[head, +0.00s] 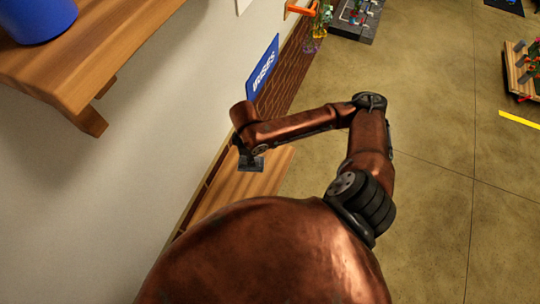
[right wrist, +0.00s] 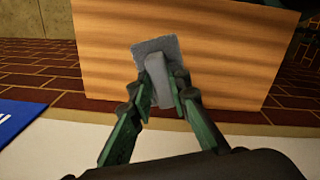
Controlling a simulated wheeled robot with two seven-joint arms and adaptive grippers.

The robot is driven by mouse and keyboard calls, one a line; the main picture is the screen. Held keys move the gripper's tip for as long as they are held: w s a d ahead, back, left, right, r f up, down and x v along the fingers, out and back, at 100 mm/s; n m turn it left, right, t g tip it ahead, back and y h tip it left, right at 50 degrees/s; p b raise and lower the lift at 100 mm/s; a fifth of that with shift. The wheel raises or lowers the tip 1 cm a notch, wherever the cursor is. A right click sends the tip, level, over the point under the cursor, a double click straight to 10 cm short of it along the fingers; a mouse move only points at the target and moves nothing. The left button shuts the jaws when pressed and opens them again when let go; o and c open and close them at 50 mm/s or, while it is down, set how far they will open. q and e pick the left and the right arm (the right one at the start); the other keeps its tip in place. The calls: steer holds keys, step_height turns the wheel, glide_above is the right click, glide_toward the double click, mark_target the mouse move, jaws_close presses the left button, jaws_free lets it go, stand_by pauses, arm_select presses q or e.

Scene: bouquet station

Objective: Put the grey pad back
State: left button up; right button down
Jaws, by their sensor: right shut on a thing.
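The grey pad (right wrist: 165,47) is a flat square plate with a raised grip block. My right gripper (right wrist: 160,98) is shut on that block, one finger on each side, in the right wrist view. The pad lies over a light wooden surface (right wrist: 225,60); I cannot tell whether it touches it. In the head view my right gripper (head: 247,153) hangs down beside the wall with the dark pad (head: 252,165) under it, above the wooden top (head: 245,188). My left gripper is not in view.
A blue sign (head: 262,67) stands near the wall above brown brickwork (head: 290,62). A wooden shelf (head: 95,45) holds a blue pot (head: 38,18) at the upper left. A wooden planter (head: 522,72) stands far right. The floor (head: 430,130) between is mostly clear.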

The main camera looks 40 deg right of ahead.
steer(key=s+d+f+n+p, duration=0.2)
steer(key=s+d+n+p, duration=0.5)
steer(key=n, duration=0.7)
steer(key=shift+t+y, duration=0.3)
steer(key=shift+t, duration=0.1)
steer(key=w+d+f, duration=0.1)
steer(key=w+f, duration=0.2)
steer(key=w+d+f, duration=0.2)
steer(key=w+f, duration=0.1)
steer(key=w, duration=0.1)
steer(key=w+d+f, duration=0.1)
steer(key=w+f, duration=0.2)
steer(key=shift+w+d+f+b, duration=0.15)
steer(key=shift+w+d+b, duration=0.1)
steer(key=shift+w+b, duration=0.1)
step_height(320, 180, down, 3)
steer(key=shift+d+f+p, duration=0.1)
steer(key=shift+p, duration=0.3)
steer(key=c, duration=1.8)
jaws_free()
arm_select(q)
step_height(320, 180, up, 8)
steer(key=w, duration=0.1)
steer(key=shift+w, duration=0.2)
